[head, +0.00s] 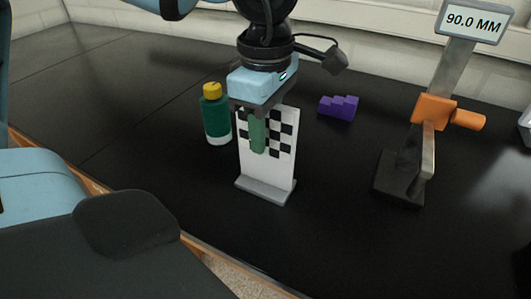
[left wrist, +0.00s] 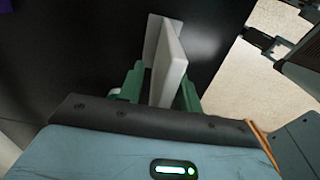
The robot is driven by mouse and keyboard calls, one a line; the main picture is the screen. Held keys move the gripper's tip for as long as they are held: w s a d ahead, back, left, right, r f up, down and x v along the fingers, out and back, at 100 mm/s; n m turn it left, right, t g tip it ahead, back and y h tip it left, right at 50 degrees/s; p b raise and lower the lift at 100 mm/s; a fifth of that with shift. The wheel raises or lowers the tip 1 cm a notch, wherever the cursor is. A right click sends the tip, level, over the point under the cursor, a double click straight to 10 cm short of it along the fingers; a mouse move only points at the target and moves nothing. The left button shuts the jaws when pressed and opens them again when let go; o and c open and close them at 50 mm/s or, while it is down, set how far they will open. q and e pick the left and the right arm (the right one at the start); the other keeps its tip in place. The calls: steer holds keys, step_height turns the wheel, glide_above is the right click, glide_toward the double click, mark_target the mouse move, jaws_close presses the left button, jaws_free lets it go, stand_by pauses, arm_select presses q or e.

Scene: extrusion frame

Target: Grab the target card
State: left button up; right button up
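The target card (head: 255,172) is a white upright panel with a black checker pattern and a grey foot, standing on the black table. My left gripper (head: 259,133) points down over its top from above. One green finger lies in front of the checkered face; the other is hidden behind the card. In the left wrist view the white card (left wrist: 169,66) stands between the two green fingers of the left gripper (left wrist: 163,86). The fingers are close to its faces, but whether they press on it I cannot tell. My right gripper is not in view.
A green bottle with a yellow cap (head: 215,118) stands close left of the card. A purple stepped block (head: 339,107) lies behind it to the right. A gauge stand with an orange clamp (head: 433,110) and a "90.0 MM" sign (head: 474,21) stands farther right. The table's front edge is near.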

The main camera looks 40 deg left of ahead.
arm_select(q)
steer(key=shift+c, duration=0.3)
jaws_close()
steer(key=shift+r, duration=0.1)
